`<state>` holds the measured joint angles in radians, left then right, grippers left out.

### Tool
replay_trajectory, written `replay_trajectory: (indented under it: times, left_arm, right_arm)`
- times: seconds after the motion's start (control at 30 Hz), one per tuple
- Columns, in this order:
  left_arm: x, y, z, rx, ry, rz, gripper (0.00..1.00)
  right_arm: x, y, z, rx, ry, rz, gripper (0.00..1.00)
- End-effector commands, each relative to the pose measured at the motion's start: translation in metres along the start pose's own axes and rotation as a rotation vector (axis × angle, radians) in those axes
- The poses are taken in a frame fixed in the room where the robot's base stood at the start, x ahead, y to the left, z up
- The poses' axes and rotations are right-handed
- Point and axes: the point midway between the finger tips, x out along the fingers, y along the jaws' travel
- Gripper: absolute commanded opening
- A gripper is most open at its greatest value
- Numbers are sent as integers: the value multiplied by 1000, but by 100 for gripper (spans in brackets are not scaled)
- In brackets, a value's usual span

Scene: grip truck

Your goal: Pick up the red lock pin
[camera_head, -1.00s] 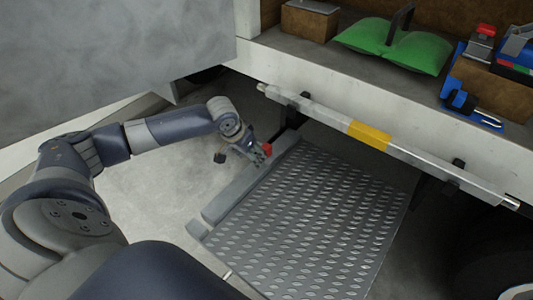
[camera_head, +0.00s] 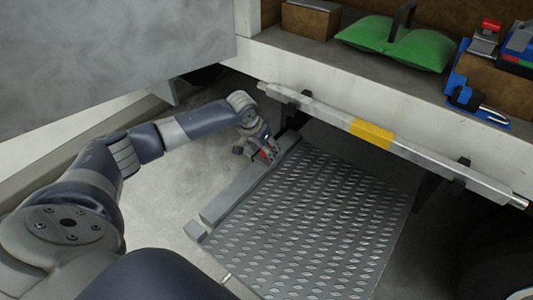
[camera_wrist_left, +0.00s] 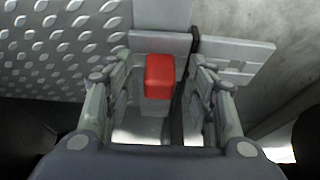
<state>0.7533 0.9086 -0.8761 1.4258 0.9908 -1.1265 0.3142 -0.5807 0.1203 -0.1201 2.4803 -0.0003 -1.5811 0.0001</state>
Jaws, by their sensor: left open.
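The red lock pin (camera_wrist_left: 159,77) shows in the left wrist view as a red block between the two open fingers of my left gripper (camera_wrist_left: 160,90), apart from both. In the head view only a small part of the red lock pin (camera_head: 265,155) shows, mostly hidden by my left gripper (camera_head: 264,150). The pin sits at the upper end of the grey side rail, close to the bar. My left gripper is open around the pin. My right gripper is not in view.
A studded metal plate (camera_head: 310,225) lies beside the rail. A metal bar with a yellow band (camera_head: 371,133) runs above it. Green bags (camera_head: 395,42), a brown box (camera_head: 311,18) and blue tools (camera_head: 463,85) stand on the white-edged ledge. Concrete floor lies at left.

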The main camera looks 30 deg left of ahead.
Motion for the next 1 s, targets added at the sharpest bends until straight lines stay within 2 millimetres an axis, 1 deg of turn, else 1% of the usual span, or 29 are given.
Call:
replay_trajectory:
  times: [0.07,0.1,0.17,0.2,0.27,0.3,0.6,0.73,0.87,1.0]
  left_arm:
    - [0,0,0,0,0,0,50]
    - [0,0,0,0,0,0,41]
    - [0,0,0,0,0,0,27]
    - [0,0,0,0,0,0,18]
    - [0,0,0,0,0,0,5]
    - [0,0,0,0,0,0,1]
    - [-1,0,0,0,0,0,1]
    - [-6,0,-2,0,1,0,1]
    - [-19,0,-8,0,3,1,1]
    - [-41,0,-18,0,4,1,1]
  right_arm:
    - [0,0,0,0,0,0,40]
    - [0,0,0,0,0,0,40]
    - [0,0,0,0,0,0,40]
    - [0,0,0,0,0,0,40]
    - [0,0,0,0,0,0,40]
    - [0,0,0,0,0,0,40]
    - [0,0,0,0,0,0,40]
    - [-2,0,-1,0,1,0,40]
    - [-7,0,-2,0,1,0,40]
    - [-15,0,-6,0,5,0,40]
